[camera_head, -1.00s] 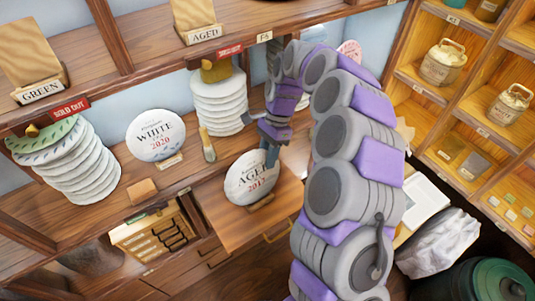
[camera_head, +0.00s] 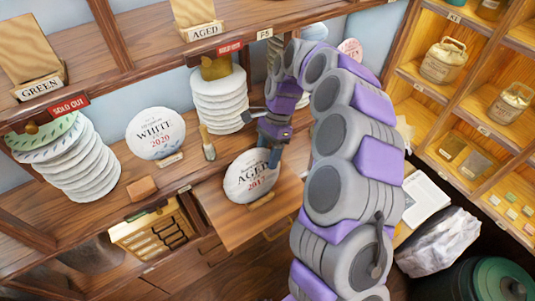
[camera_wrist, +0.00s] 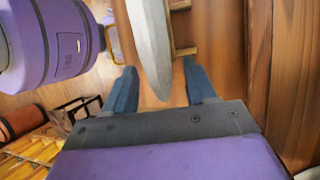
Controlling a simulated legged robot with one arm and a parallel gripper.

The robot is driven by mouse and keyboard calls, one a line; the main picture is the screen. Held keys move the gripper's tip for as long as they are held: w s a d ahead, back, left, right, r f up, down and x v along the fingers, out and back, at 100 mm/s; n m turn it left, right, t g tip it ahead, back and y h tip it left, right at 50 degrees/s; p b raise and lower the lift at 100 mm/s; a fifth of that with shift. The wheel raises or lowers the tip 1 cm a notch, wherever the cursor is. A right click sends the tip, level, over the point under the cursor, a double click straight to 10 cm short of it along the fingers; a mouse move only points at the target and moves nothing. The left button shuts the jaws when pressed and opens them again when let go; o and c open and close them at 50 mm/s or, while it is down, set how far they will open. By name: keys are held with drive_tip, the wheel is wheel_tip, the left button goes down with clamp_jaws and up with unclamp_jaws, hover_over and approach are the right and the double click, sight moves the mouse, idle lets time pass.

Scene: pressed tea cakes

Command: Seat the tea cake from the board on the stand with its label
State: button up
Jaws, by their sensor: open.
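The white round tea cake (camera_head: 246,170) marked AGED 2012 stands on edge, tilted, on the pulled-out wooden board (camera_head: 225,228). A small wooden rest shows at its foot. My gripper (camera_head: 272,157) is at the cake's upper right edge. In the wrist view my open gripper (camera_wrist: 161,88) has the cake (camera_wrist: 153,42) edge-on between its two blue fingers, with a visible gap on each side. A wooden stand (camera_head: 192,12) labelled AGED (camera_head: 204,32) is on the upper shelf and looks empty. Another wooden stand (camera_head: 28,50) there is labelled GREEN (camera_head: 42,89).
A WHITE 2020 cake (camera_head: 155,133) stands left of the board. Cake stacks (camera_head: 220,102) and (camera_head: 75,165) fill the lower shelf. A brush (camera_head: 208,145) and a wooden block (camera_head: 141,188) are near. An open drawer (camera_head: 150,232) is left of the board.

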drive_tip(key=p+v, duration=0.8)
drive_tip(key=v, duration=0.9)
drive_tip(key=shift+d+r, duration=0.15)
drive_tip(key=shift+d, duration=0.2)
